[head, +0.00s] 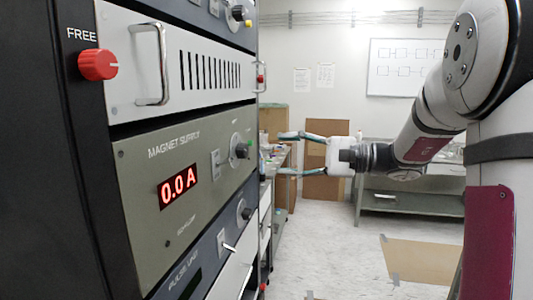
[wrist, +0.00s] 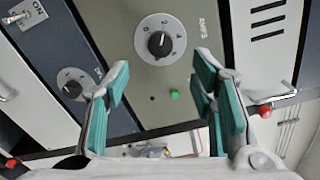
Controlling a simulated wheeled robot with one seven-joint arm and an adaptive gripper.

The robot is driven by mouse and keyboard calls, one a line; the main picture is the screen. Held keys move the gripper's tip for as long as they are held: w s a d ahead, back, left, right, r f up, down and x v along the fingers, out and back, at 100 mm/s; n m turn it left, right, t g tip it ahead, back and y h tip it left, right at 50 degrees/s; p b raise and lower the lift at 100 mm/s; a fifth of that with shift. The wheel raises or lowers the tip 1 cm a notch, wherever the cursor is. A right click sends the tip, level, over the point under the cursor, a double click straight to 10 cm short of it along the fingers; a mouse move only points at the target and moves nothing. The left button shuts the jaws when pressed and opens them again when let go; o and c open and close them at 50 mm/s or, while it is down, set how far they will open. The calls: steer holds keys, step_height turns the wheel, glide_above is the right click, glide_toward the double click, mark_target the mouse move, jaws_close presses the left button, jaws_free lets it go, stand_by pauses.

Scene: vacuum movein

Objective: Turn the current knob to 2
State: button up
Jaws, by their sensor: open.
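The magnet supply panel (head: 150,185) is olive-grey, and its red display (head: 178,186) reads 0.0 A. The current knob (head: 236,146) is black on a pale round dial near the panel's right edge. In the wrist view the knob (wrist: 160,43) shows beyond my fingertips, with a dial marked AMPS; its exact pointer setting is too small to tell. My gripper (head: 281,153) is open and empty, to the right of the knob and apart from it. In the wrist view my gripper (wrist: 160,78) has its teal fingers spread to either side below the knob.
A green button (wrist: 174,95) sits beside the dial. Another dark knob (wrist: 70,84) and a toggle switch are on the neighbouring panel. A metal handle (head: 163,65) sticks out of the white panel above, and a red FREE knob (head: 97,64) is at left. The floor (head: 330,225) at right is mostly clear.

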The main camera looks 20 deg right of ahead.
steer(key=shift+v, duration=1.5)
steer(key=s+a+f+n+g+h, duration=0.2)
steer(key=s+a+f+g, duration=0.1)
steer(key=s+a, duration=0.3)
steer(key=s+a+f+n+g+h, duration=0.25)
steer(key=s+a, duration=0.25)
steer(key=a, duration=0.3)
steer(key=s+d+f+n+h, duration=0.2)
steer(key=s+f+n+h, duration=0.1)
steer(key=s+h, duration=0.2)
steer(key=s+d+f+n+t+h, duration=0.1)
steer(key=s+d+f+n+h, duration=0.1)
steer(key=s+h, duration=0.3)
steer(key=s+n, duration=0.1)
steer(key=s, duration=0.2)
steer(key=shift+s+d+f, duration=0.15)
steer(key=shift+s+f, duration=0.1)
steer(key=shift+f, duration=0.15)
steer(key=shift+h, duration=0.25)
steer(key=shift+c, duration=0.6)
